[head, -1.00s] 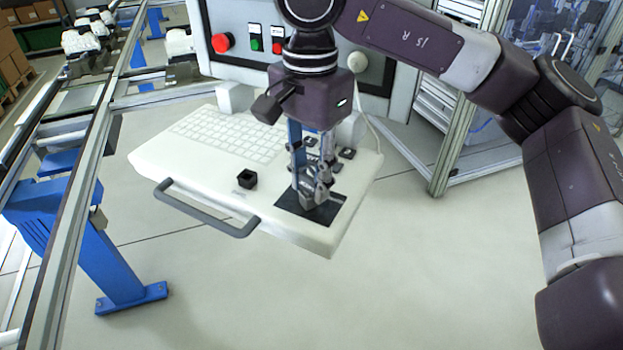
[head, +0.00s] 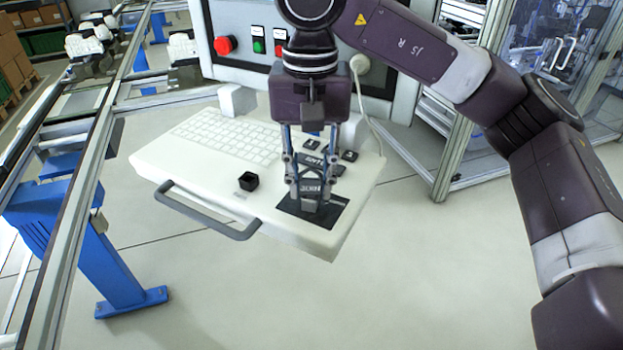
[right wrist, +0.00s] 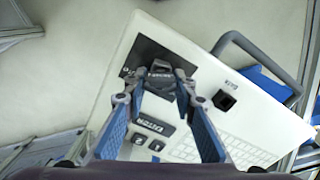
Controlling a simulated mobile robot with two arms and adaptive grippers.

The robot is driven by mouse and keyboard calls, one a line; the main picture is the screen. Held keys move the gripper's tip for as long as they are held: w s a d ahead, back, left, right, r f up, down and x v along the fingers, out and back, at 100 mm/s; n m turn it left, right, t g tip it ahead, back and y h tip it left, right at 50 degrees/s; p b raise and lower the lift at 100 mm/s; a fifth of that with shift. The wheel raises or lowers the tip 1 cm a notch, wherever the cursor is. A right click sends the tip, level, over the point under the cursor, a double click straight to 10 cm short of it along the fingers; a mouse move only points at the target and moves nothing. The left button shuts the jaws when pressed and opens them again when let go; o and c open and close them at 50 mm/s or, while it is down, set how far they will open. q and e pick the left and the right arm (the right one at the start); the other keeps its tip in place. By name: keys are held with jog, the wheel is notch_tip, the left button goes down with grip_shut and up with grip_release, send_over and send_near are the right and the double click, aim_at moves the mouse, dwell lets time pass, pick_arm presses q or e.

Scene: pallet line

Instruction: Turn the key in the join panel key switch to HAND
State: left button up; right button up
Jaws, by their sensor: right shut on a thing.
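The join panel is a white sloped console (head: 205,170) in the middle of the head view. A black plate (head: 335,215) lies near its front right corner and also shows in the right wrist view (right wrist: 148,50). My right gripper (head: 311,190) points down over this plate, shut on the dark key (right wrist: 160,67) at the switch. The fingers hide much of the key and switch in the head view. The position lettering cannot be read, so I cannot tell which position the key is at. My left gripper is not in view.
A small black square fitting (head: 248,181) and a grey handle bar (head: 208,211) are left of the gripper. A keyboard (head: 228,138) and black buttons (head: 349,155) lie behind. A red knob (head: 225,45) is on the upright panel. A conveyor frame (head: 75,190) runs at left.

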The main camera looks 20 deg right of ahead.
aim_at(309, 178)
jog(key=n, duration=0.3)
jog(key=shift+a+n, duration=0.1)
jog(key=shift+n, duration=0.3)
jog(key=o, duration=1.7)
jog(key=shift+r+p, duration=0.1)
jog(key=shift+p, duration=0.2)
jog(key=shift+r+p, duration=2.95)
jog(key=shift+r, duration=0.5)
jog(key=shift+f, duration=0.1)
